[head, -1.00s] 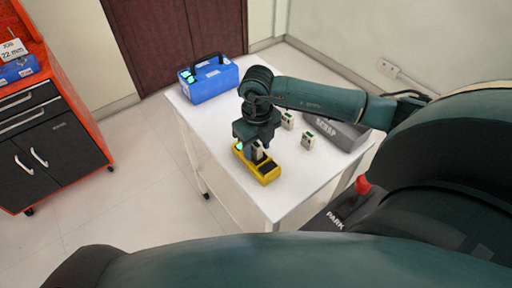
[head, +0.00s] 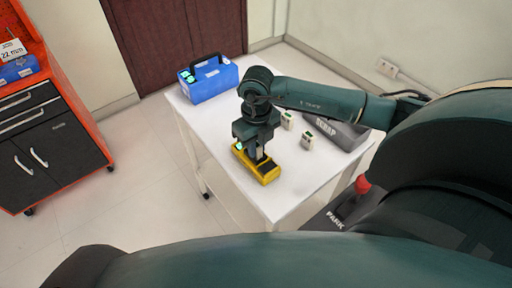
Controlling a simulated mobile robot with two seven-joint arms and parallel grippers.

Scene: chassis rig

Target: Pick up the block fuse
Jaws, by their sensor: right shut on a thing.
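My right gripper (head: 258,156) points down at the yellow holder (head: 267,178) on the white table. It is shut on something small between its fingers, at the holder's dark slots. The fingers hide most of that thing; from its place it appears to be a block fuse, but I cannot see it clearly. My left gripper is not in view.
A blue case (head: 208,82) with a black handle stands at the table's back left. A grey scrap bin (head: 343,134) stands at the right edge. The white table (head: 217,133) is clear left of the holder. A red and black cabinet (head: 45,135) stands far left.

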